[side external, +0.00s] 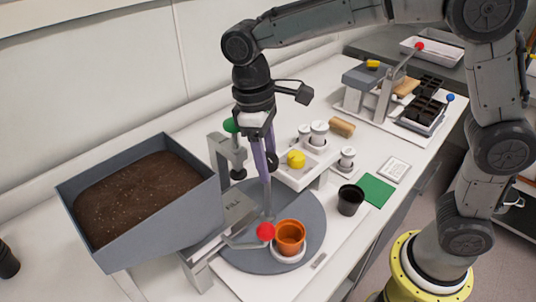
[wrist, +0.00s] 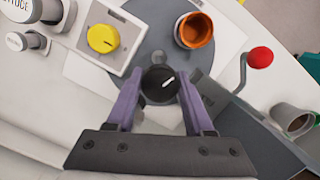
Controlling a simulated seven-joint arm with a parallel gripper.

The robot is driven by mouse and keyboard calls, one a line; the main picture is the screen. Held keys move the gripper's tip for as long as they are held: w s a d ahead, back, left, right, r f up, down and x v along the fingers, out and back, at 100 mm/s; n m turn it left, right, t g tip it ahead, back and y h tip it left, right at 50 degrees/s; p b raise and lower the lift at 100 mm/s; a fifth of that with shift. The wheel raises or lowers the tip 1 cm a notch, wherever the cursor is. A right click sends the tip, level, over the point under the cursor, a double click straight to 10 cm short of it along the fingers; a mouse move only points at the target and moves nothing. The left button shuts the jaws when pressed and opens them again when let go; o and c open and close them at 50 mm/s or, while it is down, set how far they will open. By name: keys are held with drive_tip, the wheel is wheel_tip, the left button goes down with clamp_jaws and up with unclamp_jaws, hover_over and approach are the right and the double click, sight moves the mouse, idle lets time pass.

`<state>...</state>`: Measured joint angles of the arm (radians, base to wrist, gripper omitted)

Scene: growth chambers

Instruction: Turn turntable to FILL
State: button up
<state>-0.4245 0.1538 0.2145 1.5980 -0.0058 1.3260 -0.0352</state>
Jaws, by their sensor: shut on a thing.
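The turntable (side external: 305,205) is a flat grey disc; it also shows in the wrist view (wrist: 147,50). An orange pot (side external: 290,236) sits in a pale holder near the disc's front edge; the pot also shows in the wrist view (wrist: 196,31). In the side view my gripper (side external: 266,160) points down over the disc.
A grey soil bin (side external: 185,225) stands left of the disc. A red-balled lever (side external: 265,232) is close in front. A white box with a yellow knob (side external: 296,159) is behind. A black pot (side external: 350,200) and green square (side external: 376,190) lie right.

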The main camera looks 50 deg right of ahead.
drive_tip(key=shift+m, duration=1.1)
drive_tip(key=shift+m+y, duration=0.3)
drive_tip(key=shift+m, duration=0.6)
drive_tip(key=m, duration=0.3)
drive_tip(key=shift+m+y, duration=0.3)
drive_tip(key=shift+m, duration=0.3)
drive_tip(key=m+y, duration=0.1)
drive_tip(key=m, duration=0.5)
drive_tip(key=o, duration=0.8)
